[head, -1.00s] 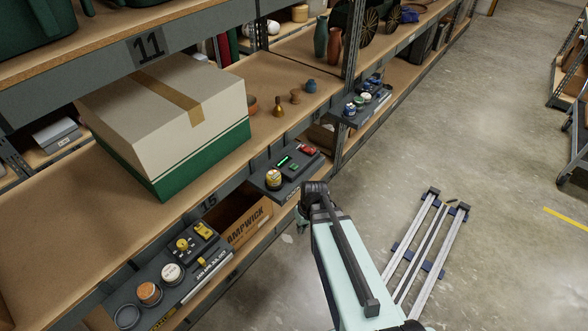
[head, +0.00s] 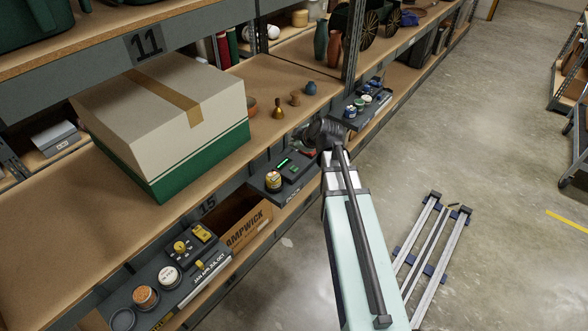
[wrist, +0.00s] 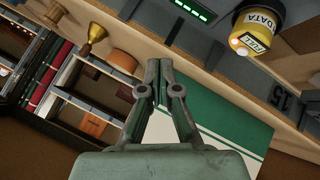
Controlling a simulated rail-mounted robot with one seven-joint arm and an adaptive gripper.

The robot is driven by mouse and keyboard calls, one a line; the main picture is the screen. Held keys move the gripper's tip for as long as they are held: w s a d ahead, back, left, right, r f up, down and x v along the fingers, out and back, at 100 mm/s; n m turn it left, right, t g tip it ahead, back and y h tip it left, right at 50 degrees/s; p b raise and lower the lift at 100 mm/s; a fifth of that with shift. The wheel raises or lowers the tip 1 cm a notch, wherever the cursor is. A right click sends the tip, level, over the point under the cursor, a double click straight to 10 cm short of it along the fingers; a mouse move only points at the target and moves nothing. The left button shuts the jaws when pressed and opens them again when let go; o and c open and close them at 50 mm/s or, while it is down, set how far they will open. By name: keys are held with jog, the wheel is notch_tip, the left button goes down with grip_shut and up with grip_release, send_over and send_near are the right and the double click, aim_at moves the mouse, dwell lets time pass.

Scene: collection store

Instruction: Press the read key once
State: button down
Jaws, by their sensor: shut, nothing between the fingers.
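The dark dock unit (head: 270,190) sits on the shelf edge in the head view. It has a lit green display (head: 283,163), a small green key (head: 293,171) and a yellow-and-white round logger (head: 273,180). I cannot read which key is the read key. My gripper (wrist: 158,66) is shut and empty in the wrist view, its tips apart from the dock. The display (wrist: 193,9) and the yellow logger (wrist: 260,30) show at that view's top; no key is clearly visible there. In the head view my wrist partly hides the dock's far right end.
A large white-and-green box (head: 165,125) stands left of the dock. A brass bell (head: 278,108) and small pots are behind it. Trays of instruments (head: 360,108) (head: 170,275) flank the dock.

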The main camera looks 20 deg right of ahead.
jog(key=shift+f, duration=0.15)
dwell(0.4)
jog(key=b, duration=0.3)
send_over(295, 169)
notch_tip(295, 169, down, 7)
jog(key=shift+f, duration=0.1)
jog(key=shift+f+b, duration=0.75)
jog(key=shift+b, duration=0.1)
jog(key=shift+f, duration=0.15)
dwell(0.7)
jog(key=shift+f+b, duration=0.25)
jog(key=shift+b, duration=0.35)
jog(key=shift+f+b, duration=0.45)
jog(key=shift+b, duration=0.05)
dwell(0.5)
jog(key=shift+r, duration=0.15)
jog(key=shift+r+p, duration=0.35)
jog(key=shift+r, duration=0.4)
